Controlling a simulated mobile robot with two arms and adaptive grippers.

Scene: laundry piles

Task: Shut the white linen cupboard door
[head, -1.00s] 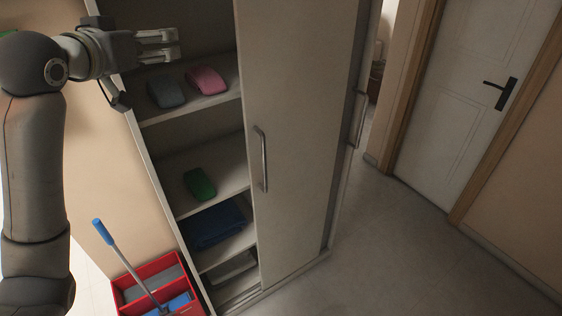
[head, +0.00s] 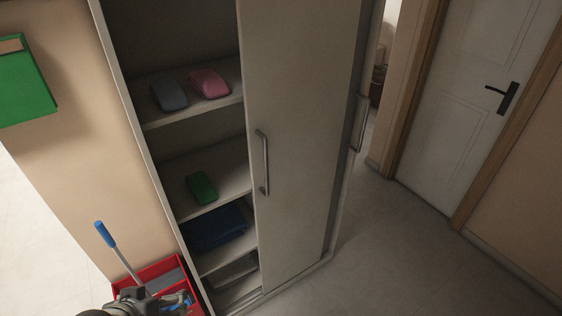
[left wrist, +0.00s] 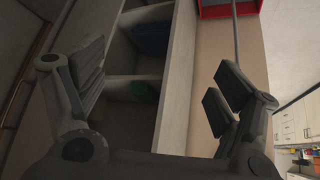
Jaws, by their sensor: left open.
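The white linen cupboard door (head: 300,130) is a tall panel with a vertical bar handle (head: 263,162) near its left edge. It covers the right part of the cupboard (head: 125,90); the left part stands open and shows the shelves. My left gripper (head: 155,300) is low at the bottom edge of the head view, in front of the red crate and left of the door, apart from the handle. In the left wrist view, my left gripper (left wrist: 160,85) is open and empty, with shelves behind its spread fingers. My right gripper is not in view.
Shelves hold grey (head: 169,93) and pink (head: 209,83) bundles, a green bundle (head: 202,188) and blue cloth (head: 215,228). A red crate (head: 160,268) with a blue-handled tool (head: 106,235) stands at lower left. A green box (head: 25,85) is on the left. The floor at right is clear.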

